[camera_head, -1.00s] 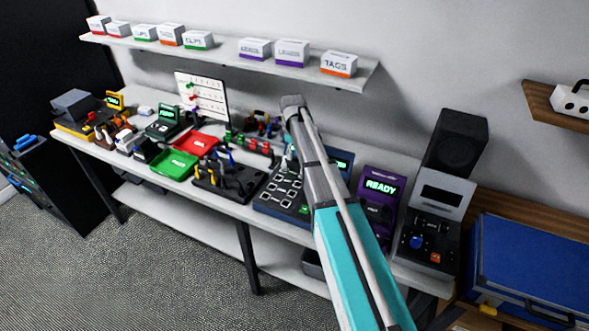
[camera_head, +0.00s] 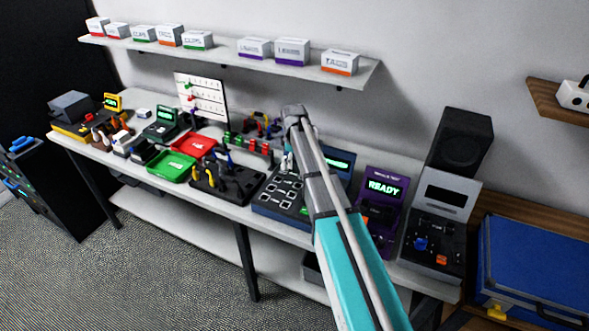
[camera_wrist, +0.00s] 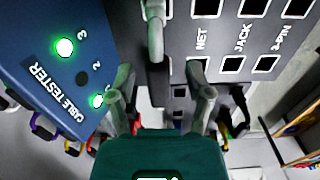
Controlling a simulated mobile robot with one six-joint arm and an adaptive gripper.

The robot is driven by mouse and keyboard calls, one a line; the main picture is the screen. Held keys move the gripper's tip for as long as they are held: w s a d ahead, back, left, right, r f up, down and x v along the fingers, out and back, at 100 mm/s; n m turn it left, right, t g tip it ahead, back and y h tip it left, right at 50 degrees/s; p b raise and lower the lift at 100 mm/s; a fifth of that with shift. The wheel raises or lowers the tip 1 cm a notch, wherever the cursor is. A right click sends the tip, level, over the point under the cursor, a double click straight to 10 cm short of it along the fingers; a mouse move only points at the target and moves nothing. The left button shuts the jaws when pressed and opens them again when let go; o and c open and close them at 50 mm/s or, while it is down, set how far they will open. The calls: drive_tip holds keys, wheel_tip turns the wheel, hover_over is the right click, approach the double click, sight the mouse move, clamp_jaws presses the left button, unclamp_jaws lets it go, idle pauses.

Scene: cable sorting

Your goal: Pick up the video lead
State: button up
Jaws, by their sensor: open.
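My gripper (camera_wrist: 160,102) is open over the bench, with its two grey-green fingers apart and nothing clearly held between them. In the head view my gripper (camera_head: 288,160) is small and partly hidden by the arm, close to the blue cable tester (camera_head: 280,193). In the wrist view the cable tester (camera_wrist: 45,70) lies to the left of the fingers, with green lights lit. A grey socket panel (camera_wrist: 225,45) marked NET, JACK and 3-PIN lies ahead and right. A black cable (camera_wrist: 239,108) shows right of the fingers. I cannot tell which cable is the video lead.
Small coloured loops, one purple (camera_wrist: 40,131), show below the tester. Left of the tester stand a black tool holder (camera_head: 228,185) and green (camera_head: 171,168) and red (camera_head: 196,144) trays. A purple READY device (camera_head: 382,210) stands right. A shelf (camera_head: 225,60) with boxes hangs above.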

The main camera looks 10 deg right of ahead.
clamp_jaws()
idle(0.4)
drive_tip(key=shift+r, duration=0.1)
wheel_tip(320, 180, up, 3)
drive_tip(key=p, duration=0.3)
drive_tip(key=s+a+r+p, duration=0.3)
drive_tip(key=s+r+p, duration=0.6)
drive_tip(key=s, duration=0.4)
drive_tip(key=shift+s+a+r+p, duration=0.3)
drive_tip(key=shift+r+p, duration=0.1)
drive_tip(key=shift+p, duration=0.15)
